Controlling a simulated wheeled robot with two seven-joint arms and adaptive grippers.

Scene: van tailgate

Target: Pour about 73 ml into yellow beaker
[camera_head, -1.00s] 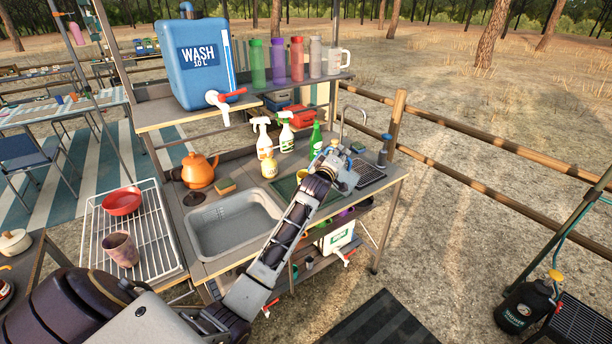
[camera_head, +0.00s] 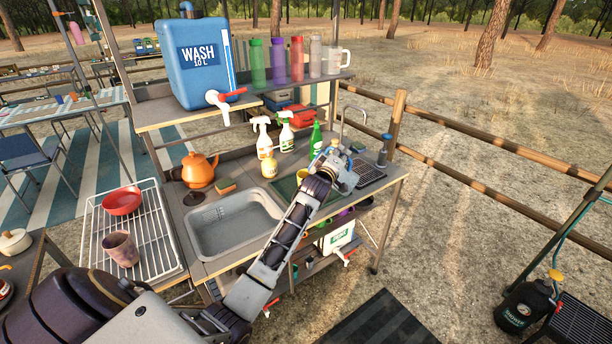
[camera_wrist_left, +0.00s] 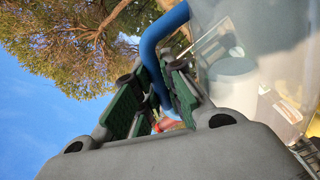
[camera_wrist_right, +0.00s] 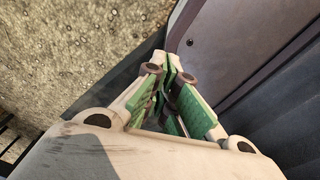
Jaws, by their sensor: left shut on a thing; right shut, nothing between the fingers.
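My left gripper (camera_head: 338,152) is over the right part of the counter, beside the sink. In the left wrist view its green-padded fingers (camera_wrist_left: 158,92) are shut on the blue handle (camera_wrist_left: 152,45) of a clear jug (camera_wrist_left: 245,75). The jug's contents and level cannot be made out. In the head view the gripper and wrist largely hide the jug. A small yellow cup, apparently the yellow beaker (camera_head: 301,175), shows just left of the gripper, partly hidden by my arm. My right gripper (camera_wrist_right: 168,95) shows only in its wrist view, shut and empty.
A grey sink (camera_head: 235,226), orange kettle (camera_head: 199,172), spray bottles (camera_head: 264,140) and a green bottle (camera_head: 315,140) stand around the work area. A blue water container (camera_head: 196,75) is on the upper shelf. A dark rack (camera_head: 369,172) lies right of the gripper.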

